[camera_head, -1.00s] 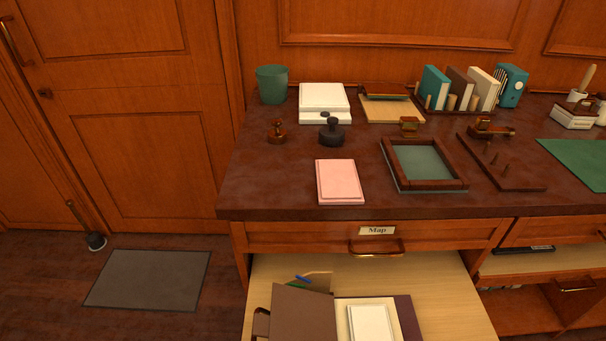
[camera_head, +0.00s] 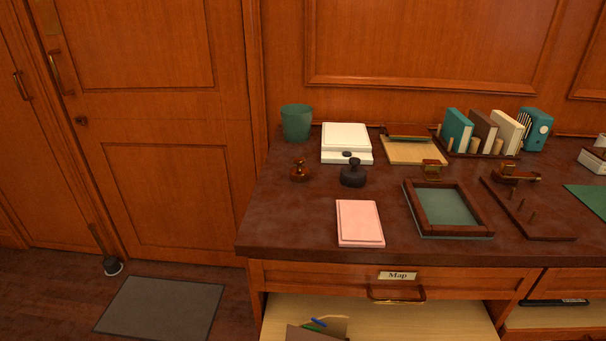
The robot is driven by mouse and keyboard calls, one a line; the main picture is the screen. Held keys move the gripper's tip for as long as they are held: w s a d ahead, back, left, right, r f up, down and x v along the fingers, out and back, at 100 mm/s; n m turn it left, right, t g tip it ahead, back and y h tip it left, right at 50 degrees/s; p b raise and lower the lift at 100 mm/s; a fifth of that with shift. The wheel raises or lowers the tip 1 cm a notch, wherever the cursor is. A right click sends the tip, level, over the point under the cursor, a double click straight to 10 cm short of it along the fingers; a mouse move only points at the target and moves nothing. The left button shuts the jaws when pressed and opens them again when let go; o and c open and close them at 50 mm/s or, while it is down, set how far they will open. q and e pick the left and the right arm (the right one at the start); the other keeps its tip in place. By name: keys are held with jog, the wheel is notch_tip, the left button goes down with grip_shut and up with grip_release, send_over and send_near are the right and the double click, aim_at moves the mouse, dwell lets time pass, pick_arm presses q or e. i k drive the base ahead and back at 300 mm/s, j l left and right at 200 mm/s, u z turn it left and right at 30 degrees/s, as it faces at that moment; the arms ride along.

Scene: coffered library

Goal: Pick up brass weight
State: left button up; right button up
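A small brass-brown knobbed piece (camera_head: 300,171), which looks like the brass weight, stands upright on the left part of the dark desktop (camera_head: 300,217). It is in front of a green cup (camera_head: 297,123) and left of a larger dark knobbed piece (camera_head: 353,175), apart from both. Neither of my grippers is in view.
A white scale-like box (camera_head: 346,138) stands behind the dark piece. A pink pad (camera_head: 359,223) lies near the front edge, beside a framed tray (camera_head: 447,207). An open drawer (camera_head: 400,315) juts out below. The desktop's front left corner is clear.

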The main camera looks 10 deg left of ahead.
aim_at(298, 173)
jog(key=i+j+z, duration=0.15)
jog(key=j+z, duration=0.7)
jog(key=j, duration=0.3)
jog(key=j+z, duration=0.45)
jog(key=j, duration=0.2)
jog(key=j+z, duration=0.4)
jog(key=j, duration=0.25)
jog(key=k+j+z, duration=0.25)
jog(key=j+z, duration=0.2)
jog(key=j, duration=0.1)
